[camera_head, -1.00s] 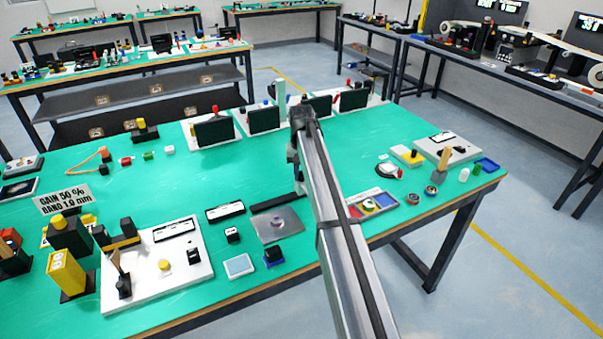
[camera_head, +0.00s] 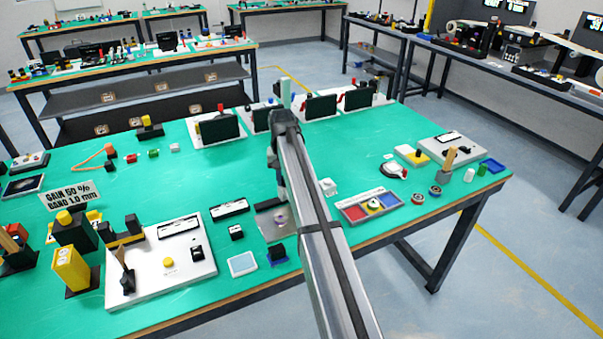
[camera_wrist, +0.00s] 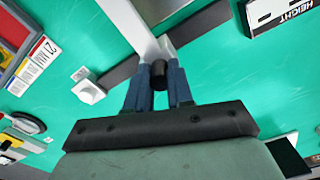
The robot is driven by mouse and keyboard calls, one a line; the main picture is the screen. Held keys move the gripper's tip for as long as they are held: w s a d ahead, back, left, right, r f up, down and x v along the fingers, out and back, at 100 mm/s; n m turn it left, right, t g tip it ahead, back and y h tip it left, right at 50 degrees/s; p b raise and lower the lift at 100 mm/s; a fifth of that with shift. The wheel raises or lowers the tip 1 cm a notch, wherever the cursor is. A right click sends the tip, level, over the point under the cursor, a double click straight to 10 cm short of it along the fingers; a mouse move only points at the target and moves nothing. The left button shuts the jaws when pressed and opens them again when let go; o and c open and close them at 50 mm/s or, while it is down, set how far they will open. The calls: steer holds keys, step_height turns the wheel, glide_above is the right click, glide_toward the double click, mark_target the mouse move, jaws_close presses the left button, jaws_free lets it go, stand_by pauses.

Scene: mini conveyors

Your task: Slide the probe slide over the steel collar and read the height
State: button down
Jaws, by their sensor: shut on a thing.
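My gripper (camera_wrist: 160,82) is shut on a small black knob (camera_wrist: 159,74) in the wrist view. The knob sits against a pale upright bar (camera_wrist: 128,22), and I take it to be part of the probe slide.
A dark rail (camera_wrist: 108,77) crosses under the bar, with a small white block (camera_wrist: 89,91) beside it. A tray with coloured compartments (camera_head: 350,213) lies right of my arm. A white station board (camera_head: 135,290) fills the left front.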

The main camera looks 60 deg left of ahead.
steer(key=s, duration=0.6)
steer(key=c, duration=1)
jaws_free()
steer(key=shift+w, duration=0.1)
steer(key=shift+r, duration=0.65)
step_height(320, 180, up, 13)
steer(key=shift+f, duration=0.2)
